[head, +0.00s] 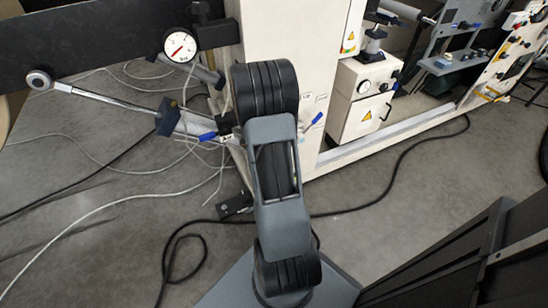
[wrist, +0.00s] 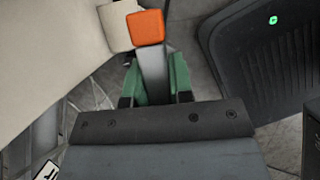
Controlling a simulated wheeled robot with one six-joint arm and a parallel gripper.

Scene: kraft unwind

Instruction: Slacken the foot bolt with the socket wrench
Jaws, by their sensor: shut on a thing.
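In the wrist view my gripper (wrist: 154,84) has its green fingers shut on a grey bar with an orange block at its far end, which looks like the socket wrench (wrist: 152,62). The bar points away from the gripper, close beside a pale panel. Its working end cannot be made out. In the head view my arm stands in the middle and hides the gripper and the wrench. A small black foot bracket (head: 234,206) sits on the floor at the base of the pale machine, left of my arm. A bolt on it is too small to tell.
The pale machine cabinet (head: 328,75) fills the back. A dial gauge (head: 180,46) and a metal rod (head: 105,98) are at the upper left. Cables (head: 390,188) cross the grey floor. A dark ribbed panel (wrist: 265,60) is at the right in the wrist view.

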